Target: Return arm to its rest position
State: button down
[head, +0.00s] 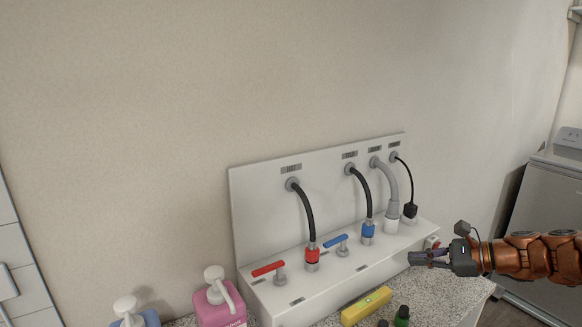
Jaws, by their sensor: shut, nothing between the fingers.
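My gripper (428,259) is shut and empty. It enters from the right at the end of my orange arm and points left. In the picture it lies at the right end of the white connection box, in front of a small red switch (432,242). I cannot tell whether it touches the box. The white box (340,284) carries a red-handled valve (269,268), a blue-handled valve (336,242), a hose with a red fitting (312,255), a hose with a blue fitting (368,231), a grey hose (391,190) and a black plug (410,210).
A speckled counter (450,295) lies below. A grey appliance (545,200) stands at the far right.

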jog(key=s+a+r+n+g+h+p, duration=0.1)
jog(key=s+a+n+g+h+p, duration=0.1)
jog(key=s+a+n+g, duration=0.55)
jog(key=s+a+r+n+h+p, duration=0.15)
jog(key=s+a+n, duration=0.35)
jog(key=s+a, duration=0.6)
jog(key=s+d+f+n+g+h+p, duration=0.1)
jog(key=s+n+h, duration=0.3)
jog(key=s, duration=0.5)
jog(key=s+d+f+n+h+p, duration=0.1)
jog(key=s+d+n+h+p, duration=0.1)
jog(key=s, duration=0.7)
jog(key=shift+s+d+n+g+h+p, duration=0.25)
jog(key=shift+d+n+g+h+p, duration=0.1)
jog(key=shift+d+n+h, duration=0.7)
